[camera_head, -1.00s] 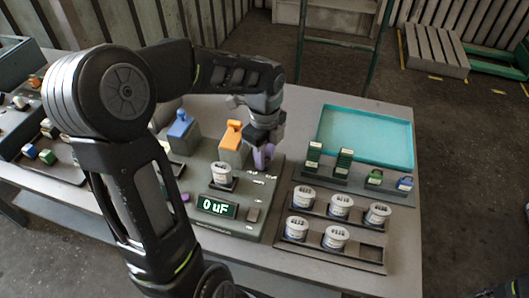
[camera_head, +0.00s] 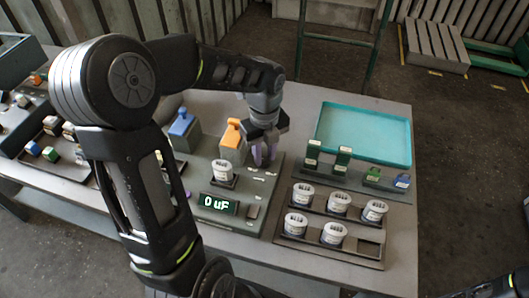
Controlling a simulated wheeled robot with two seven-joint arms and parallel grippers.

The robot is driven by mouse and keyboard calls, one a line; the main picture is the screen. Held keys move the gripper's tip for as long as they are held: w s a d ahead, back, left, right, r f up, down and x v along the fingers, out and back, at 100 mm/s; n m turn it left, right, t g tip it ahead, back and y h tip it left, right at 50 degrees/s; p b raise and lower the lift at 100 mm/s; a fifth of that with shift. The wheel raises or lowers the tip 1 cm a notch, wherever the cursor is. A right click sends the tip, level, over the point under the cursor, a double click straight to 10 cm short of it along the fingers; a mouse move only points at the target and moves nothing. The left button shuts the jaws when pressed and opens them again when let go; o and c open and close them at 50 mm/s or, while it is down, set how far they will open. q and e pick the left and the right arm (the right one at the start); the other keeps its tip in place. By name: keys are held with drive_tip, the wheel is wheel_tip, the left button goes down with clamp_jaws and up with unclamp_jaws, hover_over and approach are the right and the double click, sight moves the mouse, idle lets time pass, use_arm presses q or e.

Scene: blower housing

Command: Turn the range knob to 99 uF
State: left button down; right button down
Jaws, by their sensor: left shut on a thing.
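A white can-shaped part (camera_head: 223,170) sits upright in a dark holder above the display. My left gripper (camera_head: 264,157) points down at the tester's right rear, with its two purple fingers a little apart. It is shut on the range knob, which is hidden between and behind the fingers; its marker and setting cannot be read. My right gripper is out of view.
Orange (camera_head: 232,137) and blue (camera_head: 182,124) handled blocks stand behind and left of the gripper. To the right are racks of white cans (camera_head: 334,233), green and blue parts (camera_head: 371,175) and an empty teal tray (camera_head: 365,132).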

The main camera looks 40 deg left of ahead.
sight(265, 157)
use_arm(q)
drive_tip(key=c, duration=1.1)
unclamp_jaws()
drive_tip(key=shift+c, duration=0.2)
drive_tip(key=shift+r+b, duration=0.5)
drive_tip(key=shift+r, duration=3.4)
